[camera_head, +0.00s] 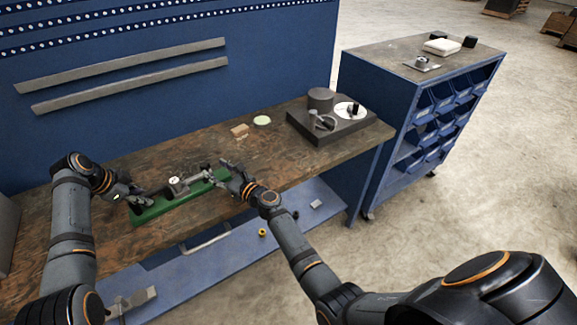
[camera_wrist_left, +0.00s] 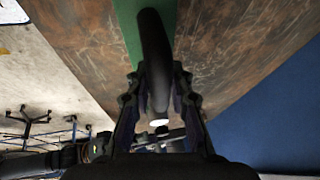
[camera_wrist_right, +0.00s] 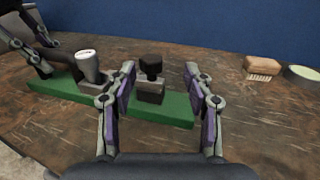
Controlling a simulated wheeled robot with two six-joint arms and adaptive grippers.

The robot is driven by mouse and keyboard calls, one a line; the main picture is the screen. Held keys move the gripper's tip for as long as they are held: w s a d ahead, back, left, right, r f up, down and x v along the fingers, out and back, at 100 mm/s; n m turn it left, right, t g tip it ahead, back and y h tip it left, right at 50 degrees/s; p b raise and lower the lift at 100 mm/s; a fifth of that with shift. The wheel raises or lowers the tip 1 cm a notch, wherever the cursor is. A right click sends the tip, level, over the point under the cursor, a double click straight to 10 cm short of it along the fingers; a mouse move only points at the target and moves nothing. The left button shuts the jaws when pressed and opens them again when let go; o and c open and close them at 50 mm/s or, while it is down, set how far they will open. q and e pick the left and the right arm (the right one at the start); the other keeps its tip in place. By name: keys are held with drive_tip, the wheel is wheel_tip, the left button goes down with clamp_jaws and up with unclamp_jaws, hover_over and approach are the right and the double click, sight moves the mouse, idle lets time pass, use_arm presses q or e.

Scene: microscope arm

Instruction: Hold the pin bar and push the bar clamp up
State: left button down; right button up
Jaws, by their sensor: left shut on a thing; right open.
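A green base plate (camera_head: 165,208) lies on the wooden bench; it also shows in the right wrist view (camera_wrist_right: 120,102). My left gripper (camera_head: 127,198) is shut on a dark rounded bar (camera_wrist_left: 153,50), perhaps the pin bar, at the plate's left end. A grey cylinder with a white top (camera_wrist_right: 88,66) stands in a grey holder on the plate, next to the bar. My right gripper (camera_wrist_right: 160,75) is open at the plate's other end. A small grey block with a black top (camera_wrist_right: 151,68), perhaps the bar clamp, shows between its fingers. I cannot tell whether they touch it.
A brush (camera_head: 239,130) and a pale green dish (camera_head: 262,120) lie behind the plate. A dark stand (camera_head: 340,128) with a round white disc sits at the bench's right. A blue panel (camera_head: 170,35) closes the back. A blue bin cabinet (camera_head: 385,120) stands further right.

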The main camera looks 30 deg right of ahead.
drive_tip(key=x, duration=0.4)
drive_tip(key=shift+r, duration=0.15)
drive_tip(key=shift+d, duration=1.15)
drive_tip(key=v, duration=0.6)
drive_tip(key=d+v, duration=0.1)
drive_tip(key=v, duration=0.5)
drive_tip(key=shift+d+f, duration=0.1)
drive_tip(key=shift+f, duration=0.1)
drive_tip(key=d+n+h, duration=0.1)
drive_tip(key=d, duration=0.1)
drive_tip(key=d+f+n+h, duration=0.1)
drive_tip(key=d, duration=0.2)
drive_tip(key=w+d+f+n+h, duration=0.1)
drive_tip(key=d+n, duration=0.1)
drive_tip(key=shift+d+t, duration=0.3)
drive_tip(key=d+n+h, duration=0.1)
drive_tip(key=d, duration=0.2)
drive_tip(key=d+f+n+h, duration=0.1)
drive_tip(key=d+n, duration=0.1)
drive_tip(key=d, duration=0.1)
drive_tip(key=d+n+h, duration=0.1)
drive_tip(key=d, duration=0.3)
drive_tip(key=shift+w+d+f+n+h, duration=0.1)
drive_tip(key=shift+f+n+h, duration=0.1)
drive_tip(key=shift+n+h, duration=0.15)
